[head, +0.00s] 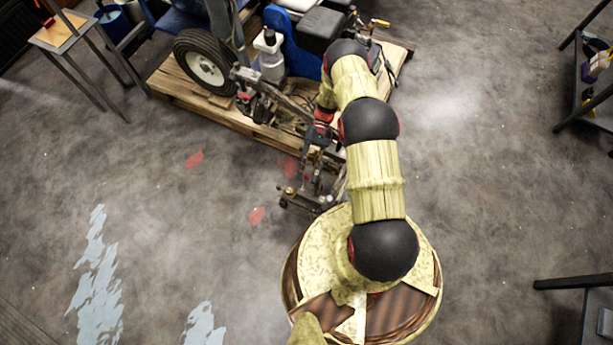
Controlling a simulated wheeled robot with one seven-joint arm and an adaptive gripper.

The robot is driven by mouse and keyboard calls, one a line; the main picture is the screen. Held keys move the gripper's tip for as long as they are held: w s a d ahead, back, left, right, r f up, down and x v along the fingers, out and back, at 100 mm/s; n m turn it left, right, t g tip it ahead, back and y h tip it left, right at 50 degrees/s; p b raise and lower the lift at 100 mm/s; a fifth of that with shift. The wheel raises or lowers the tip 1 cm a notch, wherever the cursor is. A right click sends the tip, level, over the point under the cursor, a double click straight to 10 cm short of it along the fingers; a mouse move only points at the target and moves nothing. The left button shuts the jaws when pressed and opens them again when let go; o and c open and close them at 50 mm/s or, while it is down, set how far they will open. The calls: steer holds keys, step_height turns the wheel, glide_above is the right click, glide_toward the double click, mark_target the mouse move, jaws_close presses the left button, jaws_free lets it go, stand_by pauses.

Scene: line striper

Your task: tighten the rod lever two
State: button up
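The line striper (285,55) stands on a wooden pallet (185,92) at the top middle. Its dark rods and brackets (262,92) reach out over the pallet's front edge. A jointed dark metal assembly (312,185) stands out over the floor, close to my base. I cannot single out rod lever two among these small dark parts. My arm bends over at the top and comes back down, so that my gripper (319,136) is among the dark metal parts. Its fingers blend with them. I cannot tell whether it is open or shut, or touching a rod.
A small wooden-topped table (62,32) stands at the upper left. A dark shelf (590,85) with small items is at the right edge, and another dark stand (590,300) is at the lower right. The grey floor, marked with red and pale paint, is otherwise clear.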

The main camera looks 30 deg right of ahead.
steer(key=v, duration=1)
stand_by(0.3)
